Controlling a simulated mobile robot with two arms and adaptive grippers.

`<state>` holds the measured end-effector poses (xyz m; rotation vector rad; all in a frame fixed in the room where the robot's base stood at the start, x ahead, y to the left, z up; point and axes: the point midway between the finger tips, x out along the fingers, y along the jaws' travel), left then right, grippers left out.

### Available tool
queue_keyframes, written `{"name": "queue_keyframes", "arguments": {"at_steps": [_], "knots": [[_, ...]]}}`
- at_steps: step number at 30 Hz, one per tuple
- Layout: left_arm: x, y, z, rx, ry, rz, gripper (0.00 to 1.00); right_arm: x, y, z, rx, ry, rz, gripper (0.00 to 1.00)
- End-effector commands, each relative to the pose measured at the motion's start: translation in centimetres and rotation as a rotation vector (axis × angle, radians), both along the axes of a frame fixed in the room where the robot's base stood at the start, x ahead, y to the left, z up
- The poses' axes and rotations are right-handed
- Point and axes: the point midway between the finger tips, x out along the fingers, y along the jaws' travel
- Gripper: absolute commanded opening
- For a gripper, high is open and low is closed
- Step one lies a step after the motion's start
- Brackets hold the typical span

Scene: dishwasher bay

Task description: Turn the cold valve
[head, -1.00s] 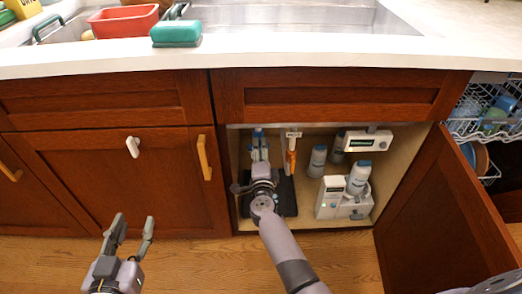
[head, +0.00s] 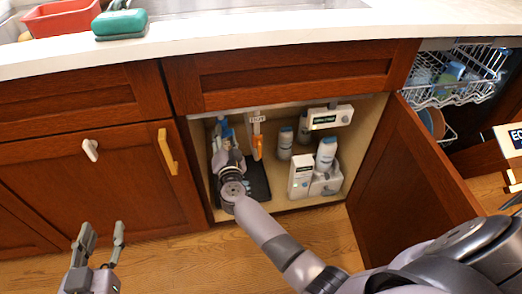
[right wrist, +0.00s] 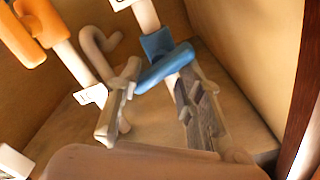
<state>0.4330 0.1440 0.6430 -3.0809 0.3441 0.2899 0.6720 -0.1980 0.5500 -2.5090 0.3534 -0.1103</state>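The blue valve handle (right wrist: 165,66) sits on a pale vertical pipe in the right wrist view; in the head view blue (head: 223,128) shows at the left inside the open cabinet. My right gripper (head: 226,148) is inside the cabinet, just in front of that valve. In the right wrist view its two fingers (right wrist: 160,88) are apart, with the blue handle slanting across between and just beyond the tips. I cannot tell whether they touch it. My left gripper (head: 102,233) is open and empty in front of the closed cabinet door at left.
An orange valve (head: 257,145) stands right of the blue one; its handle shows at upper left in the right wrist view (right wrist: 38,25). White bottles (head: 325,153) and a white box (head: 301,175) fill the cabinet's right side. The open door (head: 405,170) and dishwasher rack (head: 455,85) are further right.

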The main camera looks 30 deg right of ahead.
Motion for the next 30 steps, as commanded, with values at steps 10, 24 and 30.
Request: {"name": "queue_keyframes", "arguments": {"at_steps": [10, 24, 30], "knots": [[0.0, 0.0, -3.1, 0.000, 0.000, 0.000, 0.40, 0.1, 0.3, -0.3, -0.307, 0.084, 0.002, 0.33], [0.0, 0.0, -4.6, 0.000, -0.001, 0.000, 0.40, -2.5, 1.2, 0.5, -0.590, 0.171, 0.003, 0.33], [0.0, 0.0, -3.1, 0.000, 0.000, 0.000, 0.40, -6.4, 2.3, 0.4, -0.588, 0.172, 0.003, 0.33]]}}
